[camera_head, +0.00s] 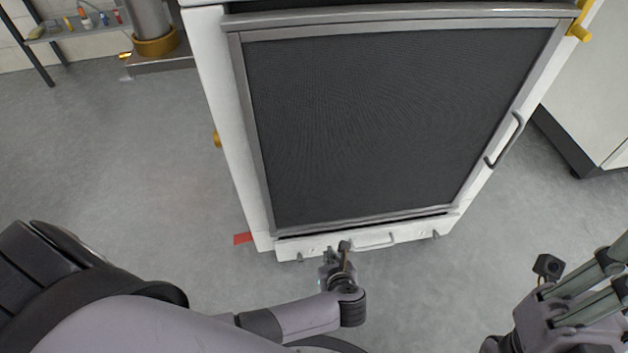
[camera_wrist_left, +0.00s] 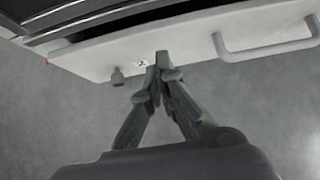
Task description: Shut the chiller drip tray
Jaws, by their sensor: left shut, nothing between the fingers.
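The chiller drip tray (camera_head: 408,234) is the white strip with a pale bar handle (camera_head: 376,241) along the bottom of the chiller (camera_head: 380,110). A dark gap runs between the tray and the mesh door frame above it; I cannot tell how far out the tray stands. My left gripper (camera_head: 344,246) is shut and empty at the tray's front, left of the handle. In the left wrist view its closed fingertips (camera_wrist_left: 158,65) overlap the white tray front (camera_wrist_left: 190,48), with the handle (camera_wrist_left: 265,48) to their right; contact is unclear. My right gripper is partly seen at the lower right, its fingertips not clear.
A white cabinet (camera_head: 585,95) stands to the right, and a shelf (camera_head: 75,32) and a metal column (camera_head: 152,25) stand at the back left. The grey floor around the chiller's front is clear.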

